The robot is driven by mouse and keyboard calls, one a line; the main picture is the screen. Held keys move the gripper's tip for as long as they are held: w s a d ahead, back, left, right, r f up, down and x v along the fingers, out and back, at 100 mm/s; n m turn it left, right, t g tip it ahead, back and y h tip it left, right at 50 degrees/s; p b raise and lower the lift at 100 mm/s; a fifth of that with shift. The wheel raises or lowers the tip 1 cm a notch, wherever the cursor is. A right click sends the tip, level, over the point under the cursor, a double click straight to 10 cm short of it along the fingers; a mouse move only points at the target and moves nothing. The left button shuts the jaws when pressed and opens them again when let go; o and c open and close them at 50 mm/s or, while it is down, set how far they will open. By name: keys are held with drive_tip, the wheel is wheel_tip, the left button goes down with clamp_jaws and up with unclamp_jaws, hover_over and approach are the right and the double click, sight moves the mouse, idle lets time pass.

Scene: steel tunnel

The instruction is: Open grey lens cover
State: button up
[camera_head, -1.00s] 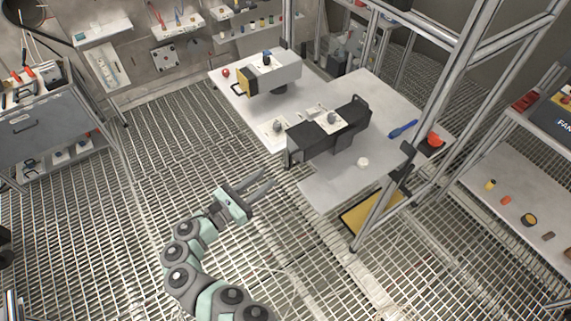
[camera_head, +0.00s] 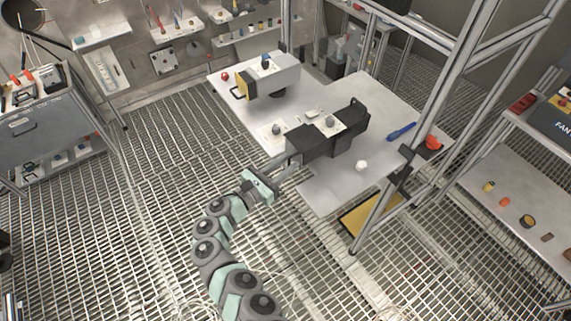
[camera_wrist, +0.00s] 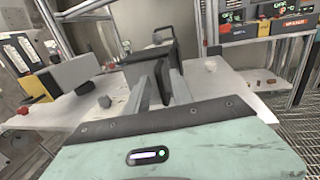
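A dark grey camera-like housing (camera_head: 338,138) with a white top plate lies on the white table. A grey end panel, which looks like the lens cover (camera_head: 293,152), is at its near-left end and appears closed. My gripper (camera_head: 284,170) is just in front of this end, low and close to the table edge. In the wrist view, the two grey fingers of my gripper (camera_wrist: 153,88) point at the dark housing (camera_wrist: 150,54), with a gap between them. They partly hide its near end. I cannot tell whether a finger touches the cover.
A white device with a yellow end (camera_head: 272,78) stands at the table's back left. A blue tool (camera_head: 402,131), a red button (camera_head: 433,143) and a small white knob (camera_head: 361,166) are on the right. A metal frame post (camera_head: 440,100) rises there. Open grating lies left of the table.

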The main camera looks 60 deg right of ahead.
clamp_jaws()
idle(1.2)
